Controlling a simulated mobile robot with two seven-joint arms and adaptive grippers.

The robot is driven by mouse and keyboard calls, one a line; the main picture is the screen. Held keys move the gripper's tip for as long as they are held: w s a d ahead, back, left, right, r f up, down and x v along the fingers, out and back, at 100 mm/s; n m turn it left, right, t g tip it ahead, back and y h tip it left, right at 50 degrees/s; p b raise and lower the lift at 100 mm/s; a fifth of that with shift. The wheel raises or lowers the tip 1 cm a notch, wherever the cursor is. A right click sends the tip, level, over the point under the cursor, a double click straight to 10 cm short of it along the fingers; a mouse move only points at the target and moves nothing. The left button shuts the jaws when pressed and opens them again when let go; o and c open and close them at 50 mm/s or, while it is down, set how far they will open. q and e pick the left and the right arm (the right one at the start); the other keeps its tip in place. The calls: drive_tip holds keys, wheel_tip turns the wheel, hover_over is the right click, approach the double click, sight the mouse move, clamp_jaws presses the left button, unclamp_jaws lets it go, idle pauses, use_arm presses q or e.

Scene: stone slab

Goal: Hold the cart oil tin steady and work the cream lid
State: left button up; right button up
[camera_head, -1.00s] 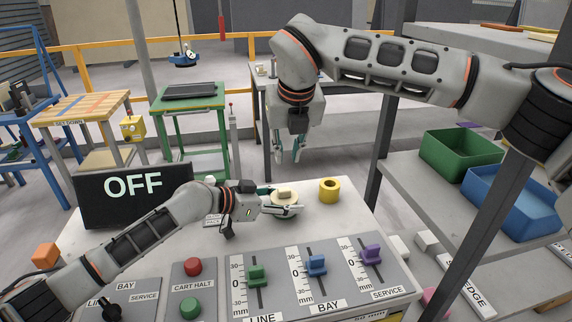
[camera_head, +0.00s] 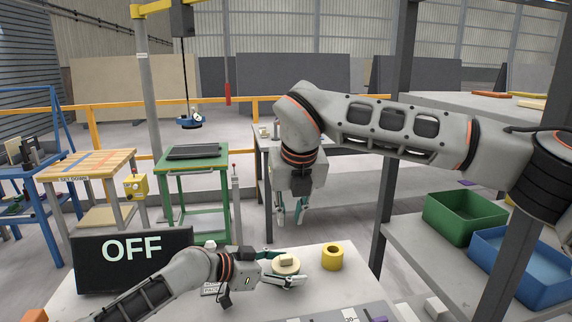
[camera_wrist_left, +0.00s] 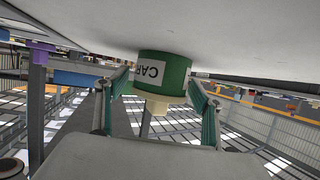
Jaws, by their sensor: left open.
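The cart oil tin (camera_wrist_left: 160,68) is a green cylinder with a white label, partly readable as "CA", in the left wrist view, where it appears upside down. Its cream lid (camera_head: 287,265) with a small raised knob (camera_head: 287,259) is seen from above in the head view. My left gripper (camera_head: 304,267) is open, with one finger on each side of the tin; whether a finger touches it, I cannot tell. My right gripper (camera_head: 291,214) hangs pointing down, fingers apart and empty, beyond and above the tin.
A yellow ring-shaped object (camera_head: 332,257) stands on the pale slab just right of the tin. A black "OFF" display (camera_head: 132,250) stands at the left. Green (camera_head: 463,216) and blue (camera_head: 520,262) bins sit on a shelf at the right. A dark post rises right of the slab.

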use_arm(q)
drive_tip(key=v, duration=1.1)
drive_tip(key=shift+s+a+r, duration=0.15)
drive_tip(key=shift+a, duration=0.15)
